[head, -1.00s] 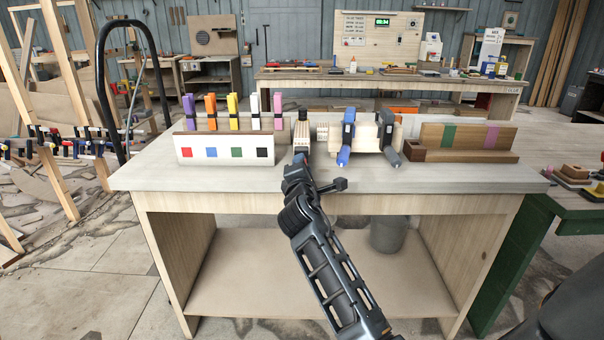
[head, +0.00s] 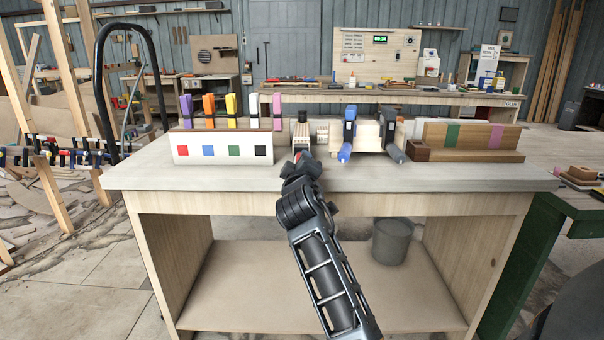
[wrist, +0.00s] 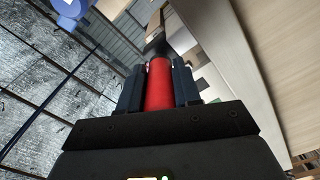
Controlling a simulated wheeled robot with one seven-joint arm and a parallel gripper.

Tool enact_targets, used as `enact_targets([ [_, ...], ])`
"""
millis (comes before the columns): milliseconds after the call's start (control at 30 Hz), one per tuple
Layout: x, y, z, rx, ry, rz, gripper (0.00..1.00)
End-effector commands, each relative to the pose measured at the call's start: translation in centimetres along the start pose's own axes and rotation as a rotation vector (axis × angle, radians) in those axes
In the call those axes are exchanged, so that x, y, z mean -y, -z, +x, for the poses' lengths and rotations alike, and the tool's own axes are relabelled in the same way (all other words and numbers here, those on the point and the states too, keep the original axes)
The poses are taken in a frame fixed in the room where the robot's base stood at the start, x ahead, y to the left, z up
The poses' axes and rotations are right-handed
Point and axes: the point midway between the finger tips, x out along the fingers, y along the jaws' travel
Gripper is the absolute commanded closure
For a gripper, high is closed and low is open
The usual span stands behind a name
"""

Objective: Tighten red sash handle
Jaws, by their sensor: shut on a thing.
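The red sash handle (wrist: 159,86) stands between the two dark fingers of my gripper (wrist: 160,88) in the wrist view, with a finger against each side. My gripper is shut on it. Only a small bit of red shows there; my wrist hides most of the handle. How tight the clamp sits cannot be seen.
A grey-handled clamp (head: 392,141) stands right of the blue one. A white block with coloured squares (head: 222,148) and several upright coloured clamps are at left. The bench top (head: 150,178) is clear in front.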

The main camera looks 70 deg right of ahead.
Motion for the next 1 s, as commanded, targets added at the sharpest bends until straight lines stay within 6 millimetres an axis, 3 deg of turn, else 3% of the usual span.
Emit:
enact_targets([
  [1000, 0.88, -0.27, 0.02, 0.008, 0.002, 0.896, 0.98],
])
